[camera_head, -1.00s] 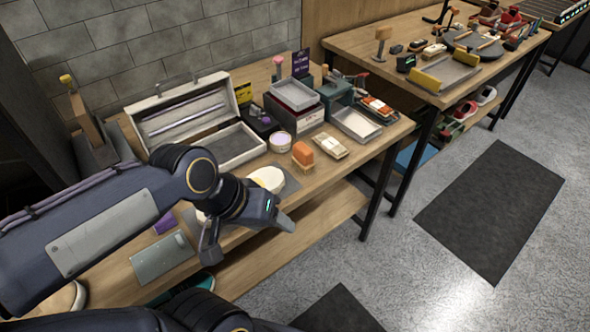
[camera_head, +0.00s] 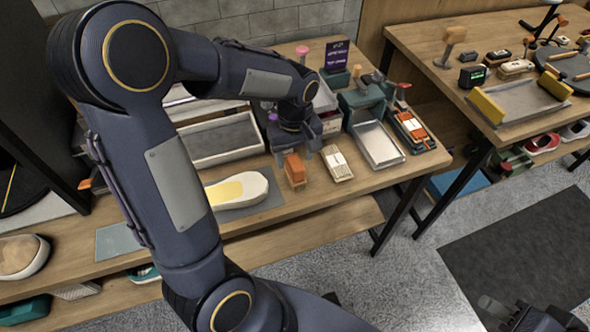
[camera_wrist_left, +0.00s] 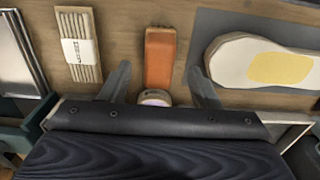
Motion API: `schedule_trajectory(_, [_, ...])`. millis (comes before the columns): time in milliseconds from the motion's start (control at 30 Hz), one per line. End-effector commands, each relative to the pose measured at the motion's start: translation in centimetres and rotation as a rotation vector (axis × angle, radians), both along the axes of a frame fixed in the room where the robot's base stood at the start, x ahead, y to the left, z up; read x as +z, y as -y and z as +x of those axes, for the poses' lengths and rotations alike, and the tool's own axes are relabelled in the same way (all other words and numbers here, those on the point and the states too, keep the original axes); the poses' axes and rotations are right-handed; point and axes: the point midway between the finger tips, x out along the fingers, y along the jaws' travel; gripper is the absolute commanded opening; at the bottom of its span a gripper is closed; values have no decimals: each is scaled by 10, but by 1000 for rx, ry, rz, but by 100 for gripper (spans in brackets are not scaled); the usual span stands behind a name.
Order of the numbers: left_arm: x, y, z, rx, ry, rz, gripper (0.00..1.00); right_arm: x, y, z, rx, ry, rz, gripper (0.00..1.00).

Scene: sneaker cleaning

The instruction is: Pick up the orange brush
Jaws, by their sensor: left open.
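The orange brush (camera_head: 294,170) stands on the workbench, in front of my left gripper (camera_head: 297,152). In the left wrist view the brush (camera_wrist_left: 160,58) shows between the two spread fingers of my left gripper (camera_wrist_left: 159,70), with a gap on each side. The left gripper is open and holds nothing. My right gripper (camera_head: 515,316) is partly in view at the bottom right of the head view, over the floor and away from the bench. Its jaws are too dark and cut off to read.
A grey tray (camera_head: 377,145) and an open case (camera_head: 222,142) are close by.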

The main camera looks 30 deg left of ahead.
Motion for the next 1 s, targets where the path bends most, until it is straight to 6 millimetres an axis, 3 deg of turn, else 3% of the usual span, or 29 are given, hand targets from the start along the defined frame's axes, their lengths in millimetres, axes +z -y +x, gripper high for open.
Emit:
schedule_trajectory(200, [-26,1,-1,0,-2,-1,56,2,0,0,0,0,0,36])
schedule_trajectory(467, [-28,1,0,0,-1,-1,55,2,0,0,0,0,0,36])
schedule_trajectory(833, [-28,1,0,-1,0,-1,8,2,0,0,0,0,0,36])
schedule_trajectory(1000, [-28,1,0,-1,0,-1,7,2,0,0,0,0,0,36])
